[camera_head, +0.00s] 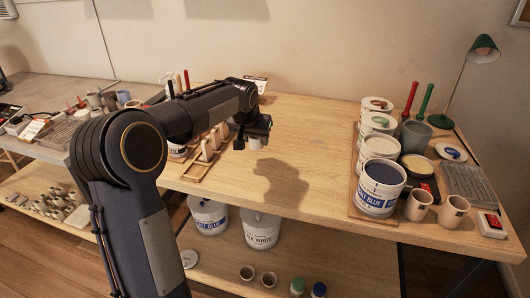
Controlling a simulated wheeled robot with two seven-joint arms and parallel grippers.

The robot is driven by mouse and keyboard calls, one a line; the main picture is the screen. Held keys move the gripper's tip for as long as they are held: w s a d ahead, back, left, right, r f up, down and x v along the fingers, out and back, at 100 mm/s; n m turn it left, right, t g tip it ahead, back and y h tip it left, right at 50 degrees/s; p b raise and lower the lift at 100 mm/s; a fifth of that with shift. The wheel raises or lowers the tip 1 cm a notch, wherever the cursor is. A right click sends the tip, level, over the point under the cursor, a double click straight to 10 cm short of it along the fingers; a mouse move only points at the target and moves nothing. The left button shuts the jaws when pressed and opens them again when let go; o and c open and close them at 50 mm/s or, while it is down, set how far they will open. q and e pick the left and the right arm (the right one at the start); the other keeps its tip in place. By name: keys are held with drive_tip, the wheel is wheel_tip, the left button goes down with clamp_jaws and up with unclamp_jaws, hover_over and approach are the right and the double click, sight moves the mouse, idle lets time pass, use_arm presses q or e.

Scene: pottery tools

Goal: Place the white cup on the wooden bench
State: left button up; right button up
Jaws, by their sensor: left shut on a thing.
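My left arm comes in from the lower left and reaches over the wooden bench (310,160). My left gripper (258,134) is above the bench's middle left, pointing down, with its shadow on the bare wood to the lower right. It is shut on a small pale thing (256,143), which seems to be the white cup. The gripper hides most of it, and it appears held above the bench top. My right gripper is not in view.
Paint tubs (379,187), two beige cups (418,205) and a grey ribbed tray (468,184) fill the bench's right side. A wooden rack (205,158) stands left of the gripper. A green lamp (483,48) is at the back right. The bench's middle is clear.

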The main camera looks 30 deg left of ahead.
use_arm(q)
drive_tip(key=w+f, duration=0.1)
drive_tip(key=w+d+f, duration=0.1)
drive_tip(key=f, duration=0.1)
drive_tip(key=shift+w+d, duration=0.1)
drive_tip(key=shift+d, duration=0.05)
drive_tip(key=f, duration=0.4)
drive_tip(key=shift+w+d, duration=0.15)
drive_tip(key=shift+w, duration=0.1)
drive_tip(key=shift+r, duration=0.1)
drive_tip(key=o, duration=1)
